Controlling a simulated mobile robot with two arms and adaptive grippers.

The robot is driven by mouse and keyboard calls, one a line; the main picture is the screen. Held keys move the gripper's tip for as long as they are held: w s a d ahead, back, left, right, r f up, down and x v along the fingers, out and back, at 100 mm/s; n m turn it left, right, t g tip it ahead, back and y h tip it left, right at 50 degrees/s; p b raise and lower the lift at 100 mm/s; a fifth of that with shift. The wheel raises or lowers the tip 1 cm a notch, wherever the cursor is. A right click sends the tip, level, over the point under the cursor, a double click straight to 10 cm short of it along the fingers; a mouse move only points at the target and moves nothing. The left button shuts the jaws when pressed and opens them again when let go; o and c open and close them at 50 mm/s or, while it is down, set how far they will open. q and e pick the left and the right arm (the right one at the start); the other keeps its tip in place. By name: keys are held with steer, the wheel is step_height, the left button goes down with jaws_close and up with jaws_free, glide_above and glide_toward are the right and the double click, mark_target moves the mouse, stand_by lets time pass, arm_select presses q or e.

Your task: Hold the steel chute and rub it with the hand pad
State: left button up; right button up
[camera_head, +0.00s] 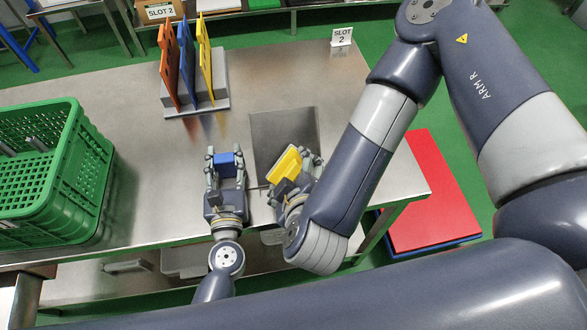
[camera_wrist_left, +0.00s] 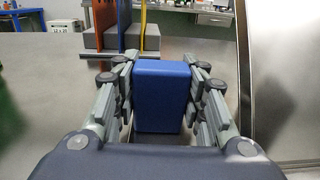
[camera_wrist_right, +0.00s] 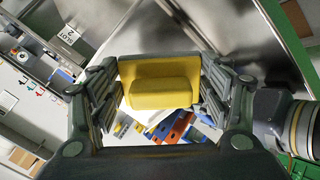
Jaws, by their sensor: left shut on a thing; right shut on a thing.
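My left gripper (camera_head: 226,163) is shut on a blue block (camera_head: 224,158), which also shows between its fingers in the left wrist view (camera_wrist_left: 163,97). The steel chute (camera_head: 283,128) appears as a dark, flat steel sheet with edges beside the block; it fills the right side of the left wrist view (camera_wrist_left: 285,75). I cannot tell whether the block joins it. My right gripper (camera_head: 299,176) is shut on the yellow hand pad (camera_head: 286,162), which is tilted over the chute's near part. The pad's raised grip shows in the right wrist view (camera_wrist_right: 160,94). Contact between pad and steel cannot be made out.
A green crate (camera_head: 60,195) stands at the left of the steel table (camera_head: 130,90). A grey rack (camera_head: 212,104) holds orange, blue and yellow boards at the back. Bare table lies between crate and left gripper.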

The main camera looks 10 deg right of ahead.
steer(key=shift+s+r, duration=0.35)
steer(key=shift+s, duration=0.05)
steer(key=v, duration=0.3)
stand_by(0.4)
arm_select(q)
steer(key=o, duration=1.4)
steer(key=shift+c, duration=0.2)
